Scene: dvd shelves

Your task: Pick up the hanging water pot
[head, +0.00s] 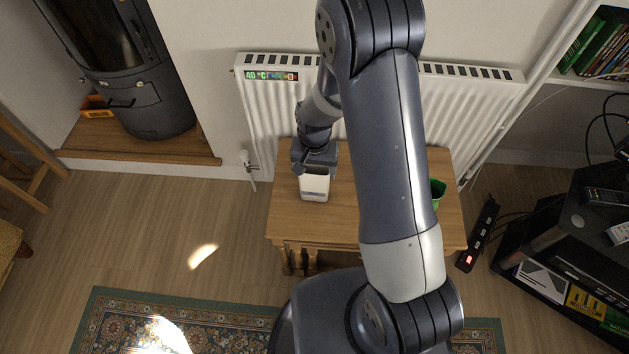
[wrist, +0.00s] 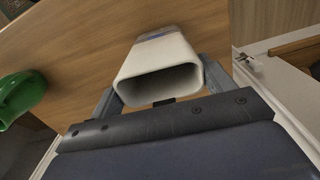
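The water pot (head: 314,187) is a white, narrow container with an open top, over the small wooden table near the radiator. In the wrist view the pot (wrist: 160,60) shows its wide oblong mouth towards me. My gripper (head: 315,170) is at the pot from the radiator side. In the wrist view the two fingers of my gripper (wrist: 160,85) lie one on each side of the pot, close to its walls. I cannot tell whether they press on it. I cannot tell whether the pot's base rests on the table.
The wooden table (head: 285,218) also bears a green pot (head: 437,192), partly behind my arm; it shows in the wrist view (wrist: 20,97). A white radiator (head: 455,105) stands behind the table. A stove (head: 135,95) is at left, a black media stand (head: 560,235) at right.

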